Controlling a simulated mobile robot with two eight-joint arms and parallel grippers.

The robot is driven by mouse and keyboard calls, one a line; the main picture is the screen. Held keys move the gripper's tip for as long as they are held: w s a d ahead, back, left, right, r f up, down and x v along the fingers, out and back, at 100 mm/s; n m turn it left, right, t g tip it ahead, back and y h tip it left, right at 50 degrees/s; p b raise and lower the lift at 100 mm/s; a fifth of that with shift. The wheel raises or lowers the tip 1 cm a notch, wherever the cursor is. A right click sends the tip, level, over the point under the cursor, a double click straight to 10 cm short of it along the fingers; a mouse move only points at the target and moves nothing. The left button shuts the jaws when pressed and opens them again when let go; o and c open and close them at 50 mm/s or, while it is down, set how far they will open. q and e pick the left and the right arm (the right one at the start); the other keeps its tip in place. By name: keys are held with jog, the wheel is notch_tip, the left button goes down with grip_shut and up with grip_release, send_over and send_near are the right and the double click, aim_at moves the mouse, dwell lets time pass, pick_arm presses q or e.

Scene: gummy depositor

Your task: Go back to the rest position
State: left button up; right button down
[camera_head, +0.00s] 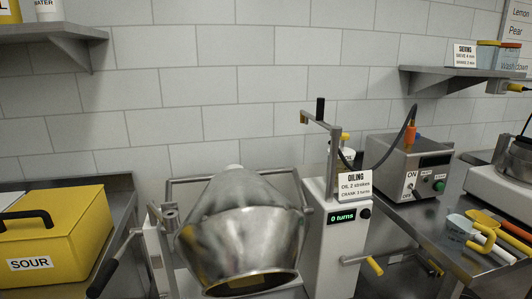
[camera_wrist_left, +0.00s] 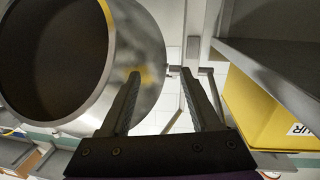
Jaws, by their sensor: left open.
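My left gripper (camera_wrist_left: 160,74) shows in the left wrist view, with its two dark fingers apart and nothing between them. The open mouth of a steel drum (camera_wrist_left: 148,45) fills the left of that view, close beside the fingers. I cannot tell how wide the gap to the drum is. The yellow SOUR box (camera_wrist_left: 250,108) is to the right of the fingers. In the head view neither gripper shows. The steel drum (camera_head: 240,205) stands tilted in its frame there, with its mouth toward me. My right gripper is in no view.
The yellow SOUR box (camera_head: 62,235) stands on the left counter. A white post reading "0 turns" (camera_head: 341,217) has a yellow-ended crank (camera_head: 374,265). A grey control box (camera_head: 408,163) and several scoops (camera_head: 480,233) are on the right bench. Shelves (camera_head: 45,34) (camera_head: 460,76) jut from the wall.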

pick_arm(q)
jog(key=s+d+f+m+g+h, duration=0.15)
jog(key=s+f+g, duration=0.25)
jog(key=s, duration=0.4)
jog(key=s+d+f+g, duration=0.2)
jog(key=s+f+g, duration=0.3)
jog(key=s, duration=0.4)
jog(key=s+d+f+m+g+h, duration=0.15)
jog(key=s+f+g, duration=0.25)
jog(key=s, duration=0.4)
notch_tip(320, 180, up, 23)
jog(key=w+t+p, duration=0.1)
jog(key=w+p, duration=0.1)
jog(key=p, duration=1.8)
jog(key=shift+d+f+n+y, duration=0.2)
jog(key=shift+n+y, duration=0.1)
jog(key=shift+y, duration=0.1)
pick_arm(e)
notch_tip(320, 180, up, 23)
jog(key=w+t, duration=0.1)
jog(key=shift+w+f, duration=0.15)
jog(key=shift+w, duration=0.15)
pick_arm(q)
jog(key=shift+s, duration=0.1)
